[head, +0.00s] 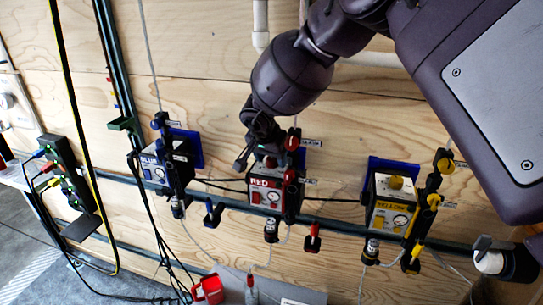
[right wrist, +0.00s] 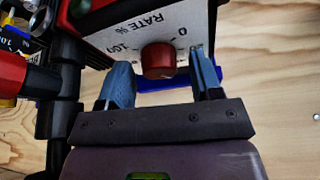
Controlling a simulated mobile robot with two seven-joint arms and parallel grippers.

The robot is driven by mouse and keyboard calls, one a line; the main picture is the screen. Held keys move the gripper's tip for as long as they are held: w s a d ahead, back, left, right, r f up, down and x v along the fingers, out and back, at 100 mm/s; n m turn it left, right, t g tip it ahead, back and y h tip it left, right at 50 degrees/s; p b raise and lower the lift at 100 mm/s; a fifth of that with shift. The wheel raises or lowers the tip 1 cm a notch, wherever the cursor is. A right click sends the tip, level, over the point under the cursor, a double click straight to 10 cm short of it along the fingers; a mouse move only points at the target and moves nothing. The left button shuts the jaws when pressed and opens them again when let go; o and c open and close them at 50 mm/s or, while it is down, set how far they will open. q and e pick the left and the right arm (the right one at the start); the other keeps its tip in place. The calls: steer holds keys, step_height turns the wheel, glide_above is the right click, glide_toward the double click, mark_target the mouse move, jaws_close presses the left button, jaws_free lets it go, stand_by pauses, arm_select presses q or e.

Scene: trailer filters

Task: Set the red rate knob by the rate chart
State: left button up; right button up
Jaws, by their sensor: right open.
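The red unit (head: 265,198), labelled RED, is mounted on the rail in the middle of the head view. In the right wrist view its upside-down white face (right wrist: 125,42) reads RATE %, with 100 left of the red rate knob (right wrist: 160,60) and 0 right of it. My right gripper (head: 255,160) is at the top of the red unit. In the wrist view its blue fingers (right wrist: 161,72) are open, one on each side of the knob, with visible gaps. The knob's pointer cannot be made out. I cannot identify a rate chart. My left gripper is not in view.
The blue unit (head: 165,172) stands left of the red one and the yellow unit (head: 390,208) stands right, all along a dark rail (head: 335,226) on a plywood wall. Cables hang at the left. Black clamps flank the units closely.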

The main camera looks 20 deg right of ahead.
steer(key=c, duration=0.9)
steer(key=shift+m, duration=0.3)
steer(key=m+g, duration=0.1)
steer(key=m, duration=0.1)
steer(key=m+h, duration=0.1)
steer(key=m, duration=0.1)
steer(key=shift+w+m+g, duration=0.1)
steer(key=shift+m+g, duration=0.2)
steer(key=shift+g, duration=0.1)
steer(key=m+g, duration=0.2)
steer(key=m, duration=0.4)
steer(key=shift+w+b, duration=0.1)
steer(key=shift+b, duration=0.2)
steer(key=m+g, duration=0.1)
steer(key=m, duration=0.1)
steer(key=m+g, duration=0.1)
steer(key=m, duration=0.2)
steer(key=shift+m+y, duration=0.3)
steer(key=shift+y, duration=0.1)
steer(key=shift+w+r+m+g+y, duration=0.1)
steer(key=shift+m+g+y, duration=0.3)
steer(key=shift+m, duration=0.9)
steer(key=shift+m+g+y, duration=0.3)
steer(key=shift+m+g, duration=0.1)
steer(key=shift+m, duration=0.9)
